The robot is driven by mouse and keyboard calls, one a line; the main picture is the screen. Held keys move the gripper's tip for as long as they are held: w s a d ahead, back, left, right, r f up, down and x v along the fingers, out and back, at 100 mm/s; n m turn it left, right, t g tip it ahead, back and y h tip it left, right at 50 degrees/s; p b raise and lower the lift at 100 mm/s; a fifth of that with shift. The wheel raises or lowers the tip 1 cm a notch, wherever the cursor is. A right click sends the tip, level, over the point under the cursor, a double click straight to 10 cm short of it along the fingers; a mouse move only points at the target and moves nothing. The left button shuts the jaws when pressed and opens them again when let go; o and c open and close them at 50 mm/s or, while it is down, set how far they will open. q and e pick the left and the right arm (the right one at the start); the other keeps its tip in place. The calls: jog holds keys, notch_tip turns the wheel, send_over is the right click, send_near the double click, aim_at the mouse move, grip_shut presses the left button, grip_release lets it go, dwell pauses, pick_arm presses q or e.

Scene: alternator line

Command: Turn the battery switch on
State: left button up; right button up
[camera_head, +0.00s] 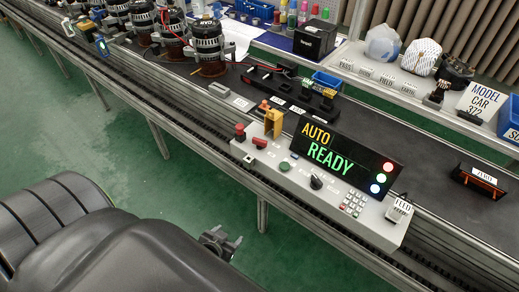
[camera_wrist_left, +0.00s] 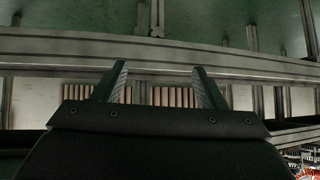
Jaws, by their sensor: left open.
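The grey control box (camera_head: 345,222) stands on the line's edge with a display reading AUTO READY (camera_head: 328,150). At its left end are a red mushroom button (camera_head: 240,132), a red switch handle (camera_head: 259,143) and a yellow guard (camera_head: 273,122). A green button (camera_head: 284,166) and a black rotary knob (camera_head: 316,182) sit further right. No battery label is readable, so I cannot tell which control is the battery switch. My left gripper (camera_head: 226,240) is open and empty, below and in front of the box, apart from it. Its two fingers also show in the left wrist view (camera_wrist_left: 160,85). My right gripper is out of view.
The rail edge (camera_head: 190,125) runs diagonally between my left gripper and the line. Alternators (camera_head: 208,50) stand at the back left. Green floor lies below.

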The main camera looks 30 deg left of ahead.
pick_arm(q)
jog(key=w+r+t+b, duration=0.2)
jog(key=w+r+t, duration=0.1)
jog(key=r, duration=0.4)
jog(key=w+r+t+b, duration=0.2)
jog(key=w+r+b, duration=0.1)
jog(key=r, duration=0.4)
jog(key=t+y+b, duration=0.1)
jog(key=t+b, duration=0.2)
send_near(259, 141)
jog(key=shift+n, duration=0.4)
jog(key=w, duration=0.3)
jog(key=w+a, duration=0.1)
jog(key=w, duration=0.6)
jog(key=shift+w+a+f+p, duration=0.15)
jog(key=shift+w+a+p, duration=0.15)
jog(key=shift+a+p, duration=0.1)
jog(key=shift+c, duration=0.2)
